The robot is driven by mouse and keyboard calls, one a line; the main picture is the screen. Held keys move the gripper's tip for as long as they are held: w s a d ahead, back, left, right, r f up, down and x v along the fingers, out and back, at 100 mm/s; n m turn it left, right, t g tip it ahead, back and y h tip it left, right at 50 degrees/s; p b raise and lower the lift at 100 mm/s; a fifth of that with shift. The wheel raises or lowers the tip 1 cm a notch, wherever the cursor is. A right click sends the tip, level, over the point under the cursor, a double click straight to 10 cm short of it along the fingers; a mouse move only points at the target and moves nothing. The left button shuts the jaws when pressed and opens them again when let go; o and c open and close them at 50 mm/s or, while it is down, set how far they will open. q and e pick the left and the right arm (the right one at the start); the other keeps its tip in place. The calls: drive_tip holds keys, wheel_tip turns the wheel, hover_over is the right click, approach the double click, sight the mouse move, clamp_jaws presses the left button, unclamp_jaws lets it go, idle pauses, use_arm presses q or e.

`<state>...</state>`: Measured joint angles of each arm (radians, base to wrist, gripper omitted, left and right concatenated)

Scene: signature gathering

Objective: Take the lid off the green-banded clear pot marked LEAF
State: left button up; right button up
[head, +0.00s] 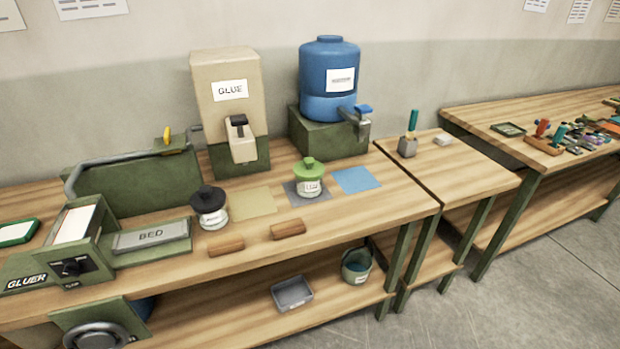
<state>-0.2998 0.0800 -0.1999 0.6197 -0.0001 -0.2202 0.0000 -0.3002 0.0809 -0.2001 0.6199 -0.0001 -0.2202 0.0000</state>
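A small clear pot (311,187) with a white label stands on a grey mat (293,196) on the wooden bench. A green lid (309,168) with a knob sits on top of it. The label's writing is too small to read for sure. Another clear pot (212,217) with a black lid (209,197) stands to its left. Neither of my grippers shows in the head view.
A GLUE dispenser (229,110) and a blue water tank (329,80) with a tap stand behind the pots. Two wooden blocks (288,229) lie in front. A yellow mat (252,203) and a blue mat (356,180) flank the grey mat. The BED unit (151,236) is at left.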

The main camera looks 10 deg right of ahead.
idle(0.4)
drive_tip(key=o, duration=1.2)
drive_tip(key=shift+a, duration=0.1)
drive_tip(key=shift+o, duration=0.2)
